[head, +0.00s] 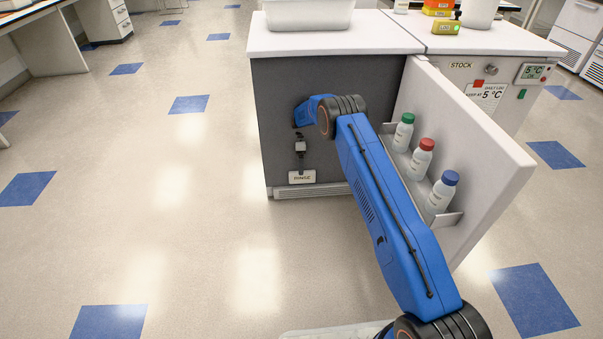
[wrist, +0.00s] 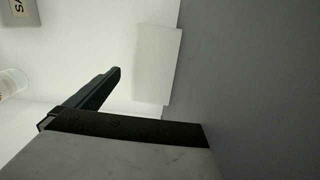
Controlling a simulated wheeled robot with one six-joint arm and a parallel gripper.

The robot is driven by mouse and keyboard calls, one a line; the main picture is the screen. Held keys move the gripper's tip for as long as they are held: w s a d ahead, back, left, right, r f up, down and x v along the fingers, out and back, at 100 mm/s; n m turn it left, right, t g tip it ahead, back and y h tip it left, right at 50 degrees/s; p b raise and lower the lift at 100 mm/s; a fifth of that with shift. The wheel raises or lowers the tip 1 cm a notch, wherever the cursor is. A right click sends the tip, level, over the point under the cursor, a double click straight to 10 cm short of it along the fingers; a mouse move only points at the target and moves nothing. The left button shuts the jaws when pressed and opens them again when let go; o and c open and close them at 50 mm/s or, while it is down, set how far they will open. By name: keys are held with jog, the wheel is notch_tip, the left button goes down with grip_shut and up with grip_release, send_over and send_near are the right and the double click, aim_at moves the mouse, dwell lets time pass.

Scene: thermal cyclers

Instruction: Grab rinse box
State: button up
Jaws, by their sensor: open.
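My gripper (head: 300,150) is small and partly unclear in the head view, in front of the dark grey front of the white-topped cabinet (head: 335,38). In the wrist view a dark finger (wrist: 92,90) shows with nothing held against it; the jaws are open. A small white labelled plate (head: 302,177) is just below my gripper in the head view; its print is too small to read surely. A plain white block (wrist: 158,62) shows ahead of the finger in the wrist view, apart from it. I cannot tell surely which thing is the rinse box.
The cabinet's white door (head: 465,120) stands open on the right. Its shelf holds bottles with green (head: 403,132), red (head: 421,158) and blue (head: 441,192) caps, close beside my arm. A white tub (head: 308,14) is on top. The floor at left is clear.

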jog(key=f, duration=0.7)
jog(key=shift+d+f, duration=0.25)
jog(key=shift+d, duration=0.15)
jog(key=c, duration=1.3)
